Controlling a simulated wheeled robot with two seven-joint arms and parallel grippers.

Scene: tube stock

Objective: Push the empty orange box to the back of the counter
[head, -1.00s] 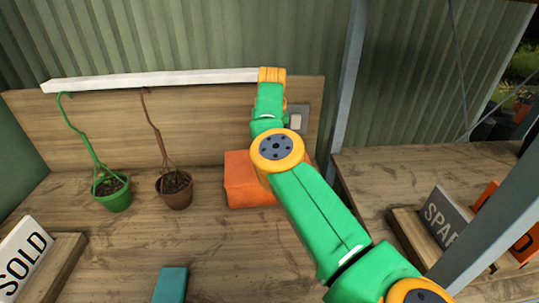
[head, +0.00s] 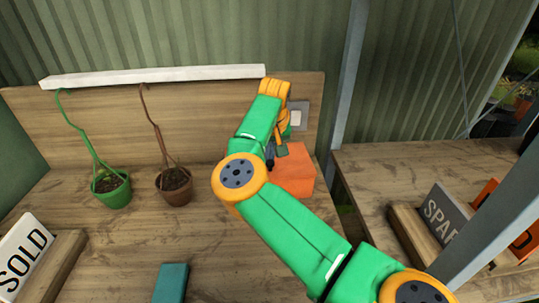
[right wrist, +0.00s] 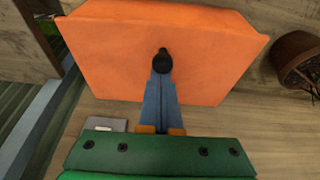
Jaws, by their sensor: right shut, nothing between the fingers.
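The orange box (head: 294,178) stands on the wooden counter (head: 120,240), toward its right back, with the backboard (head: 110,125) behind it. My right arm hides its left part in the head view. In the right wrist view a broad, plain orange face of the box (right wrist: 110,50) fills the upper middle; no opening shows. My right gripper (head: 271,158) points down at the box's back-left part, shut and empty. In the right wrist view its dark fingertips (right wrist: 162,62) lie over the orange face; I cannot tell whether they touch. My left gripper is not in view.
A brown pot (head: 176,193) and a green pot (head: 115,195) with stems stand left of the box. A white bar (head: 150,77) runs along the backboard's top. A SOLD sign (head: 24,257) and teal block (head: 171,282) are in front. A grey post (head: 348,100) rises at the right.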

